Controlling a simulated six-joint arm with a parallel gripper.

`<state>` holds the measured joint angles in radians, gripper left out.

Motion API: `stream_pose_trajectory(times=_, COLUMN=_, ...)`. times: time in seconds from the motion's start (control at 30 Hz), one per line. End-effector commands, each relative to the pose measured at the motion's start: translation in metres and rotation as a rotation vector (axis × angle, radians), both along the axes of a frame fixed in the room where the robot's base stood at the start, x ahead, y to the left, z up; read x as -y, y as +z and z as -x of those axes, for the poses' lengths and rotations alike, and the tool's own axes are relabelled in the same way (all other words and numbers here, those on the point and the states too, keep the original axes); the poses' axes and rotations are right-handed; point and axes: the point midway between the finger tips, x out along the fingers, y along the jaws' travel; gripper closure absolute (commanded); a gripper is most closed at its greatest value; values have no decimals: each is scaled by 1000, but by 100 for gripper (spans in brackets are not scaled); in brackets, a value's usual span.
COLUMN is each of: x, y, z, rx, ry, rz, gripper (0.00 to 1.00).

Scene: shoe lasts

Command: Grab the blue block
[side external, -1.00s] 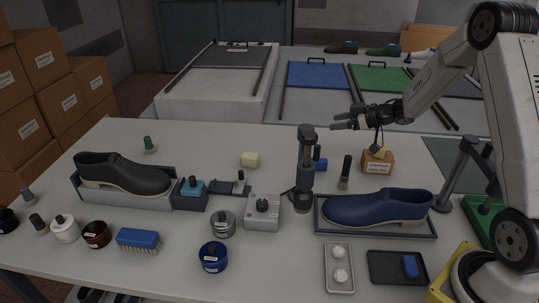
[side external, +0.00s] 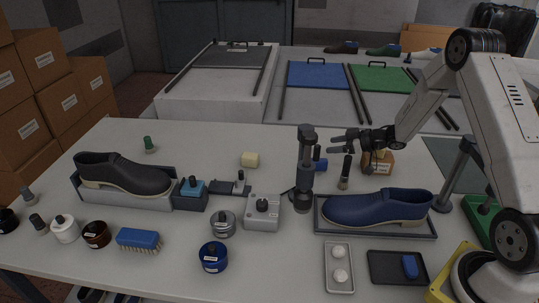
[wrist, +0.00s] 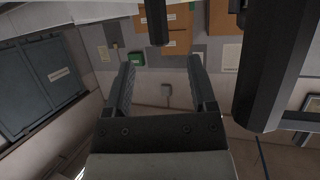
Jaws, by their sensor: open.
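A small blue block (side external: 410,265) with rounded ends lies in a shallow black tray (side external: 381,279) at the front right of the table. Another blue block-shaped piece (side external: 193,188) sits on a dark holder near the black shoe. My gripper (side external: 335,143) is above the back of the table, left of the cardboard box and well away from the black tray. It is open and empty. In the wrist view its two fingers (wrist: 160,88) stand apart with nothing between them, and no blue block shows there.
A dark post (side external: 305,170) stands close beside my gripper. A blue shoe (side external: 377,207) on a tray lies between my gripper and the black tray. A white tray (side external: 339,284) with two pale balls is beside the black tray. A blue brush (side external: 138,238) lies front left.

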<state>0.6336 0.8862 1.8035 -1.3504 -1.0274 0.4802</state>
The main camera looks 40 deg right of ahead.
Motion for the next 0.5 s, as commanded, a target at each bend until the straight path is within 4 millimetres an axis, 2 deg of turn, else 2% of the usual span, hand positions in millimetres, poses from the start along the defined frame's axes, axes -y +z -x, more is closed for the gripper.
stream_pose_trajectory(times=0.17, x=-5, y=-7, z=-9, rx=1, ry=1, rz=0, gripper=28)
stream_pose_trajectory(times=0.5, x=-7, y=-8, z=-14, rx=1, ry=0, rz=0, gripper=28)
